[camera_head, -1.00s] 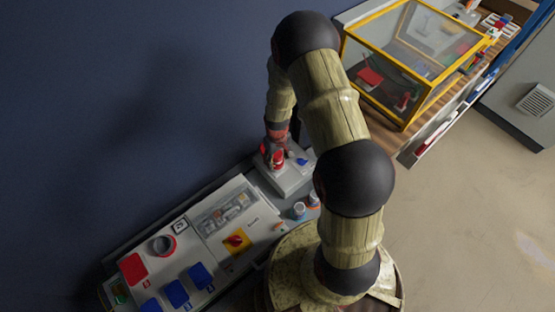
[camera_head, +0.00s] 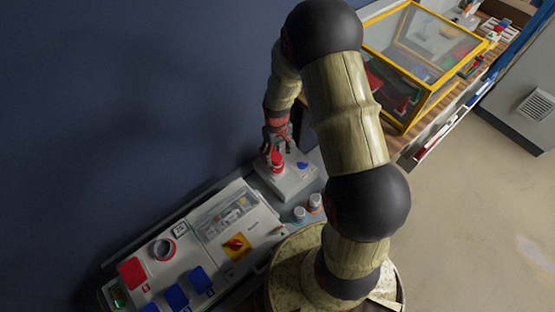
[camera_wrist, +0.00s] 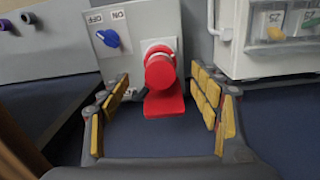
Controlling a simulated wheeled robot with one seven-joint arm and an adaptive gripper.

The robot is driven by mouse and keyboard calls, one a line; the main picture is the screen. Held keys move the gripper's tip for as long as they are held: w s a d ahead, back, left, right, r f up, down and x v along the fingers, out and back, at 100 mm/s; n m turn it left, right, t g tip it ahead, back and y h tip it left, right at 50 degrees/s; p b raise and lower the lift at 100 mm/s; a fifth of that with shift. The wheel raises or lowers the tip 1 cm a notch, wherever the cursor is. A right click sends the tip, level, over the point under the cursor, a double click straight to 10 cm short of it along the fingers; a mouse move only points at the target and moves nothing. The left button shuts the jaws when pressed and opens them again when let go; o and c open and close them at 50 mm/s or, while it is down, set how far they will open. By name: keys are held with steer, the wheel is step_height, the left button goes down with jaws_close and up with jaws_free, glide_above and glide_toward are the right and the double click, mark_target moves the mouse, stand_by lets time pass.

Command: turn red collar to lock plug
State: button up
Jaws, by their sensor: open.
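The red plug with its collar (camera_wrist: 160,70) sits on the front of a small grey box (camera_wrist: 140,18), and a red flap (camera_wrist: 164,103) hangs below it. In the head view the red plug (camera_head: 277,160) stands on the same grey box (camera_head: 290,182). My gripper (camera_wrist: 160,105) is open, its yellow-padded fingers apart on either side of the red flap and touching nothing that I can see. In the head view my gripper (camera_head: 277,142) is just behind the plug. I cannot tell the collar's turn angle.
A blue knob (camera_wrist: 108,38) with OFF and ON labels is beside the plug on the box. A larger panel (camera_head: 225,222) with a red-and-yellow switch and blue and red covers is to the left. Two small cylinders (camera_head: 307,207) stand nearby. A yellow-framed case (camera_head: 420,60) is at back right.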

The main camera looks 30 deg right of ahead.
steer(key=shift+r, duration=1.9)
steer(key=s+a+m+g, duration=0.1)
steer(key=s+g, duration=0.1)
steer(key=s, duration=0.3)
steer(key=s+a+r+t, duration=0.2)
steer(key=s+r, duration=0.3)
steer(key=r, duration=0.6)
steer(key=s+a+r+t, duration=0.3)
steer(key=s+a+r, duration=0.1)
steer(key=r, duration=0.8)
steer(key=s+a+r+t, duration=0.2)
steer(key=s+r, duration=0.3)
steer(key=r, duration=0.6)
steer(key=shift+s+a+r, duration=0.3)
steer(key=shift+a+r, duration=0.05)
steer(key=shift+a, duration=0.05)
